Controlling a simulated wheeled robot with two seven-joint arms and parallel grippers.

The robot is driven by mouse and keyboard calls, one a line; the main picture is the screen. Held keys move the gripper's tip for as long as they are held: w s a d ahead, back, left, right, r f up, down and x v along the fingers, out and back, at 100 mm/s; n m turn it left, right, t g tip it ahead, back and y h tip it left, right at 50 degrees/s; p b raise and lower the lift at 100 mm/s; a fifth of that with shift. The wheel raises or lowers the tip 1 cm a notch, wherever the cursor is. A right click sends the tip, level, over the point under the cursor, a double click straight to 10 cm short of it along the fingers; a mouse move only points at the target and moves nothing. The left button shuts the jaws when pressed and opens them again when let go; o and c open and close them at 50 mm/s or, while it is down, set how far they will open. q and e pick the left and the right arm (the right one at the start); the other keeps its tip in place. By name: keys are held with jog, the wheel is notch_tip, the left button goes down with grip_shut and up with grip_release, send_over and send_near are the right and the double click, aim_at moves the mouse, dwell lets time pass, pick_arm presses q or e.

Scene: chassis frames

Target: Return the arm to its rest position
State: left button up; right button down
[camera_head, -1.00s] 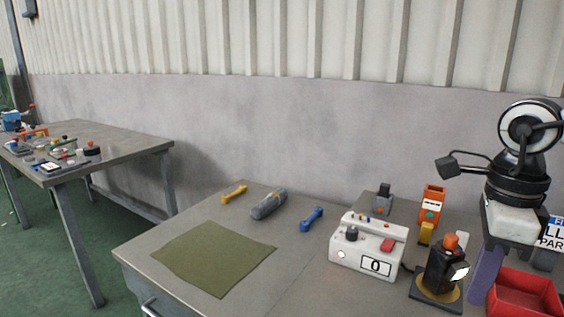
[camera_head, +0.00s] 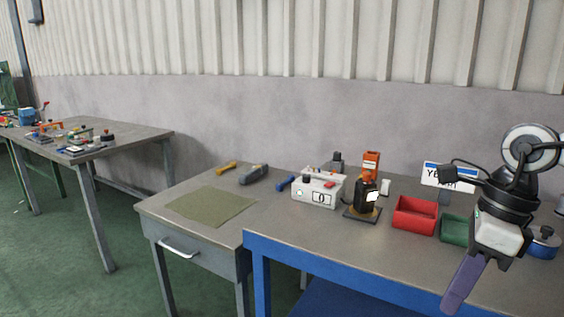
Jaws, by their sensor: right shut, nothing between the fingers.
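My right arm comes in from the right edge, with a black and white wrist. Its gripper (camera_head: 455,300) points down and left, its purple fingers together with nothing between them. It hangs in front of the blue-edged bench (camera_head: 340,240), overlapping its front edge in the picture and apart from the objects on it. My left gripper is not in view.
A red bin (camera_head: 414,213) and a green bin (camera_head: 455,230) stand beside the gripper. A white box with a display (camera_head: 318,190), a black device (camera_head: 366,197) and an orange item (camera_head: 371,165) stand further left. A green mat (camera_head: 210,206) lies on the left bench.

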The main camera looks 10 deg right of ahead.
jog(key=w+f+m+t+y, duration=0.2)
jog(key=f+m+t, duration=0.5)
jog(key=f+m, duration=0.45)
jog(key=w+f+m+t+y, duration=0.15)
jog(key=f+m+t, duration=0.6)
jog(key=m, duration=0.75)
jog(key=s+a+f+m+g+h, duration=0.1)
jog(key=s+a+f+m+h, duration=0.15)
jog(key=s+f+m, duration=0.35)
jog(key=s+a+f+m+g+h, duration=0.1)
jog(key=a+f+m+g, duration=0.15)
jog(key=f+m, duration=0.4)
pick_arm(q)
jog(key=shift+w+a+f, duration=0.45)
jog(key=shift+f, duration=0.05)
pick_arm(e)
jog(key=s+a+f+m+g, duration=0.2)
jog(key=s+a+f, duration=0.5)
jog(key=a, duration=0.4)
jog(key=shift+a+f+m+g, duration=0.25)
jog(key=shift+f+m+g, duration=0.25)
jog(key=shift+m, duration=0.4)
